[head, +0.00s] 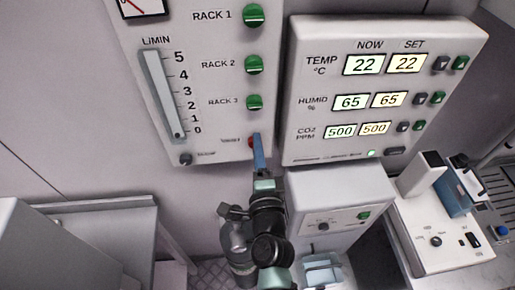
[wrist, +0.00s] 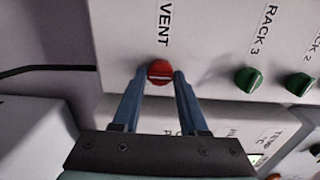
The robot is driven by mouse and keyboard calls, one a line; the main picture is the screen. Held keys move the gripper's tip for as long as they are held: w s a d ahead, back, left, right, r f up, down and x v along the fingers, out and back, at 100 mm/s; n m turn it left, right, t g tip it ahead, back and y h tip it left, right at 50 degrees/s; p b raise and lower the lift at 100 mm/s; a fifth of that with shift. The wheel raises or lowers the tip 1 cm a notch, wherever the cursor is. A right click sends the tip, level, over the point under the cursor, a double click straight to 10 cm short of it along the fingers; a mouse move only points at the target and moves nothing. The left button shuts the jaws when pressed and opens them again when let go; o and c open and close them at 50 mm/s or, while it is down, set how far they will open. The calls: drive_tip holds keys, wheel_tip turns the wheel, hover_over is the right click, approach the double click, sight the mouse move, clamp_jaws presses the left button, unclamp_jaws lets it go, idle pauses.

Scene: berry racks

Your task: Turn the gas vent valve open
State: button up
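The vent valve is a round red knob (wrist: 160,73) with a pale line across it, below the word VENT on a light panel in the wrist view. In the head view only a bit of the red knob (head: 251,141) shows; my gripper hides the rest. My gripper (wrist: 160,73) has two blue fingers, one on each side of the knob. The fingers are apart, with the tips level with the knob. I cannot tell whether either finger touches it. In the head view my gripper (head: 258,138) reaches up to the panel's lower right corner.
Green rack knobs (head: 253,102) sit above the vent knob, close to my gripper. A flow gauge (head: 163,95) is at left on the panel. A climate display box (head: 388,90) is close on the right. A white device (head: 335,205) stands below it.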

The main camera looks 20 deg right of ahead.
drive_tip(key=o, duration=0.3)
drive_tip(key=b+v, duration=0.3)
drive_tip(key=v, duration=1)
idle(0.4)
